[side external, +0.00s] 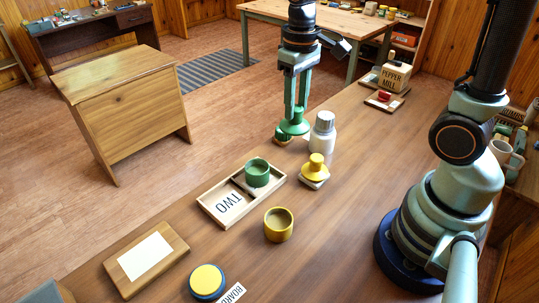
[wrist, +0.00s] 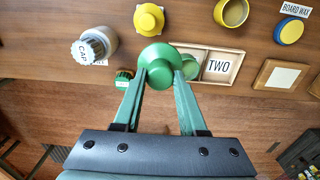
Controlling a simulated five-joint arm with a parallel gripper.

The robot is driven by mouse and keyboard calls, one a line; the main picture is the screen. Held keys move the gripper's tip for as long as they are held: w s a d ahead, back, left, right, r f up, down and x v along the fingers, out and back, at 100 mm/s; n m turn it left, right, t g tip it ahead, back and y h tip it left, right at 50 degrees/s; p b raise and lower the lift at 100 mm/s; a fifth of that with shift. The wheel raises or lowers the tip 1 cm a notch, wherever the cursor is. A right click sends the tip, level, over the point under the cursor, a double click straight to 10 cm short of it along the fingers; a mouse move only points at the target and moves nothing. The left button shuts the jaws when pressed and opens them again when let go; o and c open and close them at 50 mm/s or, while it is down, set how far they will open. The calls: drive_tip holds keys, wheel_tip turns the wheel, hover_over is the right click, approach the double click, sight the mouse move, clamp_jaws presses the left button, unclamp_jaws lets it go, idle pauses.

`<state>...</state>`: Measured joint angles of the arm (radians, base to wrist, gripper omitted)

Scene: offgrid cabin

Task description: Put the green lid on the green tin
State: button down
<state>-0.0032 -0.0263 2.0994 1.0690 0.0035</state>
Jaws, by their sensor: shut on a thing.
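The green lid (side external: 292,128) is a wide disc with a knob. My gripper (side external: 295,110) is shut on its knob and holds it above the table's far edge, left of a white bottle. In the wrist view the lid (wrist: 161,56) sits between the fingertips of my gripper (wrist: 159,76). The green tin (side external: 257,175) stands in one compartment of a wooden tray (side external: 205,207), nearer the side camera than the lid. In the wrist view the lid partly hides the tin (wrist: 189,68).
The white bottle (side external: 321,140) stands close beside the lid. A yellow lid (side external: 316,164) on a pale block, an open yellow tin (side external: 278,228) and a blue tin with yellow top (side external: 207,281) stand nearby. A small green-topped item (wrist: 123,76) is left of my fingers.

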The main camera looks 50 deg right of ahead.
drive_tip(key=w+a+r, duration=0.3)
drive_tip(key=w+a, duration=0.2)
drive_tip(key=a, duration=0.2)
drive_tip(key=shift+a+r, duration=0.15)
drive_tip(key=shift+r, duration=0.2)
drive_tip(key=shift+f, duration=0.1)
wheel_tip(320, 180, down, 12)
drive_tip(key=shift+f, duration=0.15)
idle(0.8)
drive_tip(key=shift+f, duration=0.75)
idle(3.0)
unclamp_jaws()
drive_tip(key=shift+r, duration=0.1)
wheel_tip(320, 180, up, 7)
idle(1.3)
